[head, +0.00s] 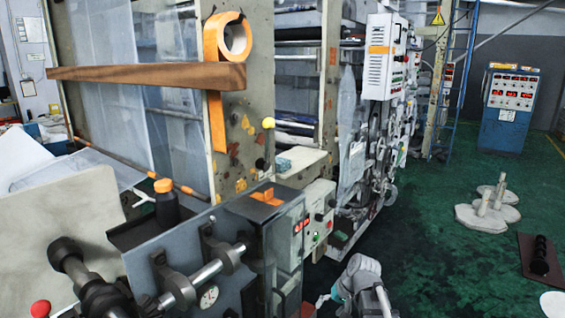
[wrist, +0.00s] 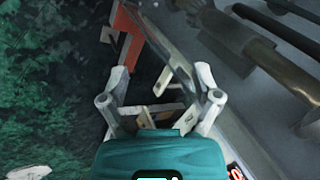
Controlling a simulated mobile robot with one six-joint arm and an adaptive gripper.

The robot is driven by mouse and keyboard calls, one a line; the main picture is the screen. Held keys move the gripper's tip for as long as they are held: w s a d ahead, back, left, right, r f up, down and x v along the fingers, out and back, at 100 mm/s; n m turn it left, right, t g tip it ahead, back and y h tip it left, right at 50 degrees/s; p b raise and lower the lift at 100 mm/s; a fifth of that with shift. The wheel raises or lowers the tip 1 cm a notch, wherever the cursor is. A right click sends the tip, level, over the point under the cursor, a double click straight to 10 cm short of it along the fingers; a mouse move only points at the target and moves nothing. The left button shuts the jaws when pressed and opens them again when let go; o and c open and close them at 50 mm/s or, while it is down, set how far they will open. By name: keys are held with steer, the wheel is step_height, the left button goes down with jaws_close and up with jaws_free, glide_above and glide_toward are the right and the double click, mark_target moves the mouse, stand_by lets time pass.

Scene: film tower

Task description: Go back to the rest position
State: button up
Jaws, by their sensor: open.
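My gripper (wrist: 160,80) shows in the wrist view with its two pale fingers spread apart. Nothing is held between them. Behind the fingers lie machine parts, with an orange-red piece (wrist: 122,38) at the upper left. In the head view my arm shows at the bottom, right of centre, low beside the grey machine cabinet; I cannot make out the fingertips there.
The grey cabinet (head: 285,240) stands left of my arm, with a black bottle with an orange cap (head: 166,205) on the machine. The green floor (head: 420,245) to the right is mostly open. White round bases (head: 487,218) and a brown board (head: 538,280) lie there. A blue control cabinet (head: 508,110) stands behind.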

steer(key=s+d+r+n+g+h+p, duration=0.1)
steer(key=s+d+h+p, duration=0.1)
steer(key=s, duration=0.8)
steer(key=d+h, duration=0.1)
steer(key=h, duration=0.1)
steer(key=shift+s+h, duration=0.3)
steer(key=shift+h, duration=0.1)
stand_by(1.1)
